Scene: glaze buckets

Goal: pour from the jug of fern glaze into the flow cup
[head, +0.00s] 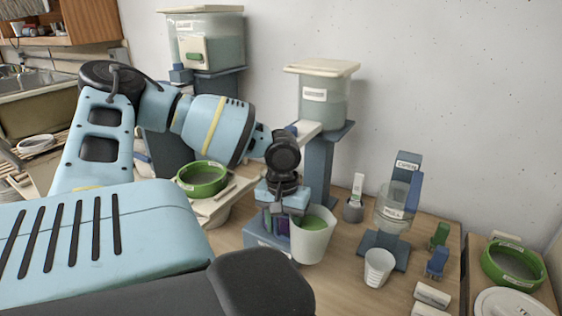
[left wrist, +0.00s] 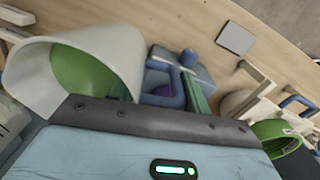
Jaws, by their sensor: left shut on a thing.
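The white jug (head: 314,245) with green glaze (head: 312,224) in it stands nearly upright in the head view, above or beside a blue block. My left gripper (head: 276,222) is shut on the jug at its left side; the exact grip is partly hidden. In the left wrist view the jug (left wrist: 120,45) looms large, its mouth and green inside showing. A clear cup (head: 391,212) with a label, held on a blue stand, looks like the flow cup. It is to the right of the jug, apart from it. My right gripper is not in view.
A small white cup (head: 379,268) stands at the foot of the blue stand (head: 402,256). Green and blue clips (head: 437,262) and white blocks lie to the right. A lidded bin (head: 325,100) stands behind on a blue support. Green-rimmed sieves are at left (head: 203,180) and far right (head: 513,265).

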